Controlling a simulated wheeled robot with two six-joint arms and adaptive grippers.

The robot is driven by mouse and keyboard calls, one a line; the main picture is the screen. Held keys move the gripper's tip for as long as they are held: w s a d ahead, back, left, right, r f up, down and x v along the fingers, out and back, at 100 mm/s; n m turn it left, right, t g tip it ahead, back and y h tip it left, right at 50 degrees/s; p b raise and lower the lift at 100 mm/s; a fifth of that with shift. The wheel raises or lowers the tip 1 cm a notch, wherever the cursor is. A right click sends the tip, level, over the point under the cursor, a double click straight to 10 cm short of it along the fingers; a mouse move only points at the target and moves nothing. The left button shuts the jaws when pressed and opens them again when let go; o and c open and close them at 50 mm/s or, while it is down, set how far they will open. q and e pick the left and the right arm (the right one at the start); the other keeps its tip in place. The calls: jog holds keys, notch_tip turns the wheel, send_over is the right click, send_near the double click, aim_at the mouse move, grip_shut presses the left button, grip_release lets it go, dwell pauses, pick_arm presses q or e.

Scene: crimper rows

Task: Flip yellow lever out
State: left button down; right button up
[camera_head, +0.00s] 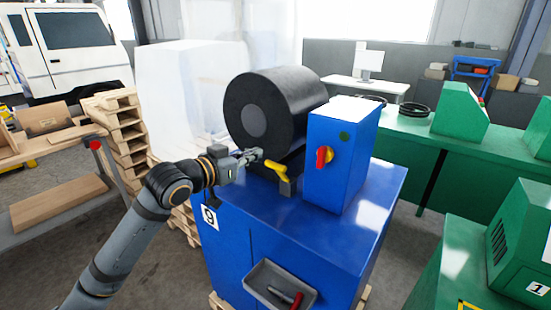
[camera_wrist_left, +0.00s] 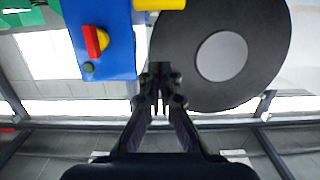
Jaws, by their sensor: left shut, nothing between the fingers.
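The yellow lever (camera_head: 277,168) sticks out at the front of the blue crimper machine (camera_head: 337,160), below the black drum (camera_head: 268,105). In the left wrist view the yellow lever (camera_wrist_left: 160,4) shows only at the top edge, between the blue box and the drum (camera_wrist_left: 222,58). My left gripper (camera_head: 256,154) is shut and empty, close to the lever's left end in the head view. In the left wrist view my left gripper (camera_wrist_left: 160,100) points toward the drum's edge, apart from the lever. Whether it touches the drum cannot be told. My right gripper is not in view.
A red and yellow switch (camera_head: 323,156) sits on the blue control box. A grey tray (camera_head: 279,287) with a red-handled tool hangs on the machine's front. Wooden pallets (camera_head: 118,125) stand at left, and green machines (camera_head: 505,250) stand at right.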

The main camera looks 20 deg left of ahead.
pick_arm(q)
jog(key=p, duration=0.4)
send_over(282, 174)
jog(key=a, duration=0.1)
jog(key=shift+s+a+f, duration=0.15)
jog(key=shift+s+f, duration=0.05)
jog(key=shift+f, duration=0.45)
jog(key=f, duration=0.1)
jog(key=s+f, duration=0.1)
jog(key=shift+s+a+f, duration=0.15)
jog(key=shift+a+f, duration=0.2)
jog(key=shift+f, duration=0.05)
jog(key=shift+s+a+f, duration=0.15)
jog(key=shift+s+f, duration=0.25)
jog(key=shift+f, duration=0.1)
jog(key=shift+w, duration=0.1)
jog(key=shift+f, duration=0.1)
